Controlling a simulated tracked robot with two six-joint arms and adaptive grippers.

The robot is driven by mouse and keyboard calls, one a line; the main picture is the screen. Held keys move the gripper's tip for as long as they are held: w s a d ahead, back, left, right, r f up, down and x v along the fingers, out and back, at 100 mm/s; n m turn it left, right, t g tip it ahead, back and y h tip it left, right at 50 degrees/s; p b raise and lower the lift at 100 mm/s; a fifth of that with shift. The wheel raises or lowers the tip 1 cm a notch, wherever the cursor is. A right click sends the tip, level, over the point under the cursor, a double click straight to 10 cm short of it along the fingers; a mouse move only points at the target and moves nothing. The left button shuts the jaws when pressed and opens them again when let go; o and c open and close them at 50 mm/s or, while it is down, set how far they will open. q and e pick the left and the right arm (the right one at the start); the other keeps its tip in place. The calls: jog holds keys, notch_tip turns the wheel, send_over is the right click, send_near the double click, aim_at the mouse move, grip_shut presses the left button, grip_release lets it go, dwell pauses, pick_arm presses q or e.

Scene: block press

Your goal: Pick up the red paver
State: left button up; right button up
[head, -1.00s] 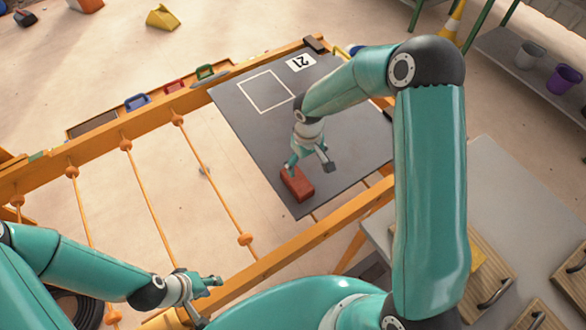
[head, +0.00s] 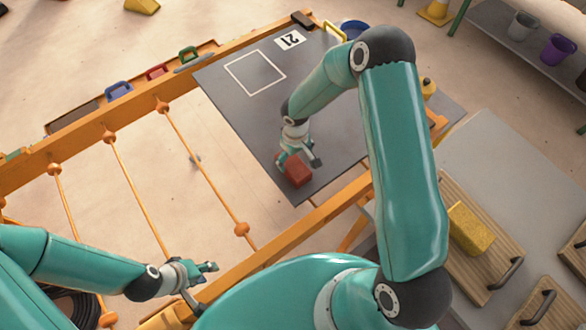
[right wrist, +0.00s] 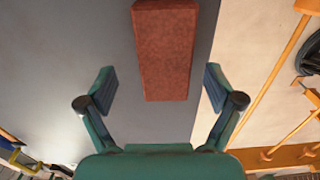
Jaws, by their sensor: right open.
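The red paver (head: 299,173) lies on a dark grey board (head: 240,120), close to the board's near edge. My right gripper (head: 298,162) is over it, with its fingers on either side in the head view. In the right wrist view the paver (right wrist: 165,50) lies ahead of the open fingers (right wrist: 160,86), in line with the gap between them. Nothing is held there, and I cannot tell the exact height. My left gripper (head: 209,272) is far from the paver, at the lower left; its finger gap is unclear.
The board has a white square outline (head: 255,72) and a card marked 21 (head: 290,39). Orange rails with beaded rods (head: 205,175) lie to the left. A yellow block (head: 470,230) rests on a wooden board at right. Free board space lies beyond the paver.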

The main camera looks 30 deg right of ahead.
aim_at(293, 163)
jog(key=f, duration=0.1)
jog(key=f+b, duration=0.1)
jog(key=f, duration=0.3)
jog(key=shift+a+f+b, duration=0.15)
jog(key=shift+a+b, duration=0.2)
jog(key=shift+b, duration=0.05)
jog(key=shift+w, duration=0.1)
grip_shut()
